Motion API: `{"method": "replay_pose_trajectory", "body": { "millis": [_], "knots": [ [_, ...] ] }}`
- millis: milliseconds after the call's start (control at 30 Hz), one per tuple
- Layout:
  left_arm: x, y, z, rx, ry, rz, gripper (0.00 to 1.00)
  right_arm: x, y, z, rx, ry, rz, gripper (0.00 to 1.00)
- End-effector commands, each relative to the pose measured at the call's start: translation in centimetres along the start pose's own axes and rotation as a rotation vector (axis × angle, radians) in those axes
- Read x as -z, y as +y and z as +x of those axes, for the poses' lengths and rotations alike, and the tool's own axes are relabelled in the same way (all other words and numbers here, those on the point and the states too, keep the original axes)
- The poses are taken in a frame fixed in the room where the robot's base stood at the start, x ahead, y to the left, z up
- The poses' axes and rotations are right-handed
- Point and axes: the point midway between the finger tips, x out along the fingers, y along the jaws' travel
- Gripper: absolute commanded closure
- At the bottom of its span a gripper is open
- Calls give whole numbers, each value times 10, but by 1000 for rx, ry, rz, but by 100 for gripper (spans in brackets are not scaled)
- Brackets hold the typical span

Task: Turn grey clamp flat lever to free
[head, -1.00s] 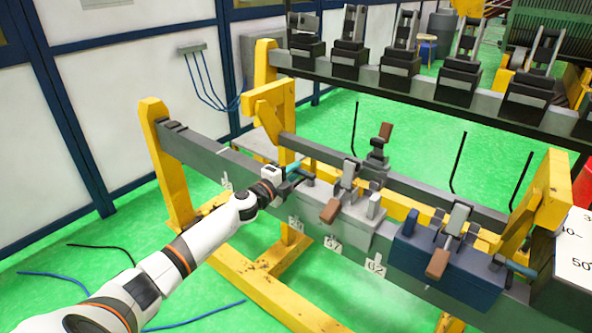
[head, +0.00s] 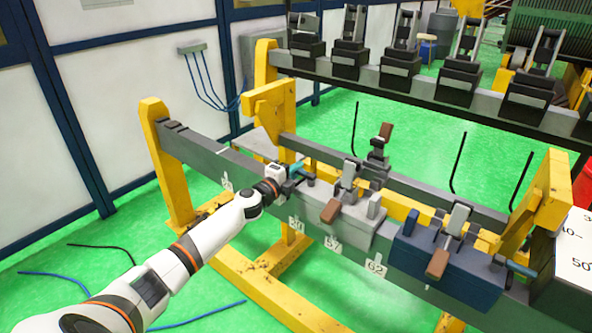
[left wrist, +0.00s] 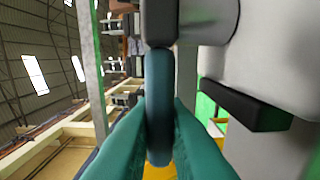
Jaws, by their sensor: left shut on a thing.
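My left gripper (head: 291,180) is at that end, shut on the flat lever. In the left wrist view the teal fingers (left wrist: 159,140) press on both sides of the dark teal lever (left wrist: 158,95), which stands upright in that picture. The lever's exact angle is hard to tell. My right gripper is not in view.
A blue clamp (head: 455,264) with its own flat lever (head: 520,267) stands to the right on the same rail (head: 205,155). Yellow posts (head: 165,165) flank the rail. A back rail carries several dark clamps (head: 460,78). The green floor (head: 110,235) at left is mostly open.

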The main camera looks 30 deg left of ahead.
Motion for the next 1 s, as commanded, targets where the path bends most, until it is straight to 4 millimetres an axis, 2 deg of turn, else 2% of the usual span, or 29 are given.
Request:
{"method": "replay_pose_trajectory", "body": {
  "millis": [267, 467, 667, 1000],
  "knots": [
    [-3, 1, -8, 3, 128, -5, 100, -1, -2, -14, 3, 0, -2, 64],
    [-5, -1, -16, 2, 299, -9, 100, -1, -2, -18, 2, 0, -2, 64],
    [-10, -5, -26, 2, 489, -9, 100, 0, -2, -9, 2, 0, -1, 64],
    [-18, -6, -38, 1, 788, -6, 100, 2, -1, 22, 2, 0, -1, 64]
  ]
}}
